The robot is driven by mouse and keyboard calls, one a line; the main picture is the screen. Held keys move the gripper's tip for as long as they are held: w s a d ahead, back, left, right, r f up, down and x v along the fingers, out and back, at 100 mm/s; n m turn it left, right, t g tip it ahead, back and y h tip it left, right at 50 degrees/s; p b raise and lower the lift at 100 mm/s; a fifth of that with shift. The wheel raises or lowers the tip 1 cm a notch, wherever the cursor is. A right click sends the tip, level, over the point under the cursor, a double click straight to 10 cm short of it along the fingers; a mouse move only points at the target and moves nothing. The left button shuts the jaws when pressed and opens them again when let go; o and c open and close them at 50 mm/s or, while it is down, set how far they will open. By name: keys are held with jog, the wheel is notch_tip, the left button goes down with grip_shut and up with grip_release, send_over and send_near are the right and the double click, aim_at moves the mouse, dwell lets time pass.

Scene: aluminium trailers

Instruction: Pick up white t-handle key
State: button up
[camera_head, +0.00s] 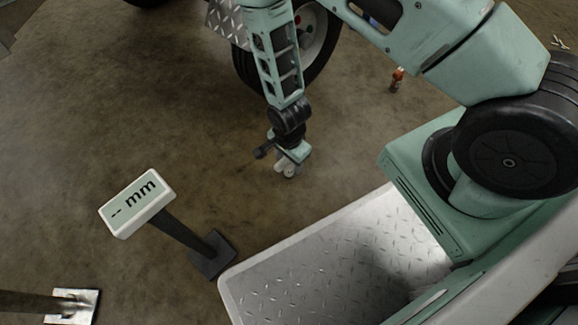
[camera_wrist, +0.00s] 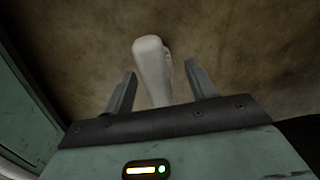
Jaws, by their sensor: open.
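The white t-handle key (camera_wrist: 150,62) shows in the wrist view as a pale, rounded bar reaching up between my fingers. Its lower part is hidden behind my gripper's body. My gripper (camera_wrist: 161,70) is open, with one finger on each side of the key and gaps visible beside it. In the head view my gripper (camera_head: 287,168) points down low over the brown floor, with a small pale shape at its tip. I cannot tell there which part is the key.
A sign reading "-- mm" (camera_head: 137,203) stands on a dark post at the left. A trailer wheel (camera_head: 318,45) is behind my arm. A small orange-red object (camera_head: 397,79) stands on the floor further right. A metal tread plate (camera_head: 330,265) lies in front.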

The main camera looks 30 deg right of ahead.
jog(key=shift+f, duration=0.2)
grip_shut()
jog(key=shift+r, duration=0.1)
